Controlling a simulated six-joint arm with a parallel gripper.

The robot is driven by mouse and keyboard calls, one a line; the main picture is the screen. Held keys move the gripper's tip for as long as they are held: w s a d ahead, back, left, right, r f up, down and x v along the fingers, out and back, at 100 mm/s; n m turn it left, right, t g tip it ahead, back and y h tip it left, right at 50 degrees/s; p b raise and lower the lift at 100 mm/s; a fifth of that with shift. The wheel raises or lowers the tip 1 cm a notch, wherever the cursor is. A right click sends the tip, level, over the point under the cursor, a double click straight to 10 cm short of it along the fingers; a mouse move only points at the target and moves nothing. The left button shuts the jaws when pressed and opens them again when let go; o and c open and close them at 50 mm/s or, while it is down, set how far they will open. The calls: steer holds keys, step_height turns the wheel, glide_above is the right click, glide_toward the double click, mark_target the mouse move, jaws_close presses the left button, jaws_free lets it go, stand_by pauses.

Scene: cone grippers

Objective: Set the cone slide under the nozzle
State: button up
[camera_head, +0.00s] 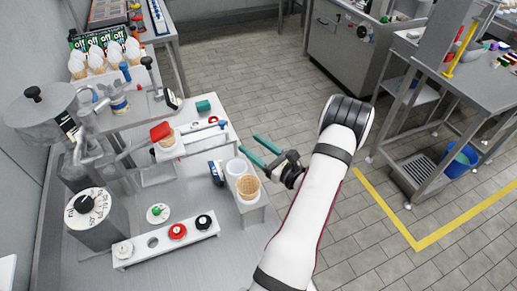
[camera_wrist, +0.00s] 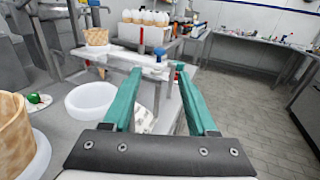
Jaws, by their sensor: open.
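My gripper (camera_head: 248,144) is open and empty, its two teal fingers pointing toward the right end of a white rail (camera_head: 200,134). The fingers also show in the wrist view (camera_wrist: 158,70), spread apart with the rail's end beyond them. A wafer cone (camera_head: 167,141) sits upright at the rail's left part, beside a red piece (camera_head: 160,131). I cannot tell which spout on the steel machine (camera_head: 90,150) is the nozzle.
Another wafer cone (camera_head: 248,185) stands on a white stand close to my gripper, next to a white cup (camera_head: 237,168). A dark blue box (camera_head: 216,173) is nearby. A white rack (camera_head: 165,243) with coloured knobs lies in front.

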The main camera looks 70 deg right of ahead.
steer(key=shift+v, duration=0.9)
steer(key=shift+d, duration=0.1)
steer(key=s+d+n+t+y, duration=0.2)
steer(key=s+d+n+y, duration=0.15)
steer(key=d+y, duration=0.25)
steer(key=w, duration=1.5)
steer(key=shift+w+n+g+y, duration=0.3)
steer(key=shift+w+n+y, duration=0.1)
steer(key=shift+n, duration=0.05)
steer(key=shift+a, duration=0.1)
jaws_close()
steer(key=shift+a, duration=0.1)
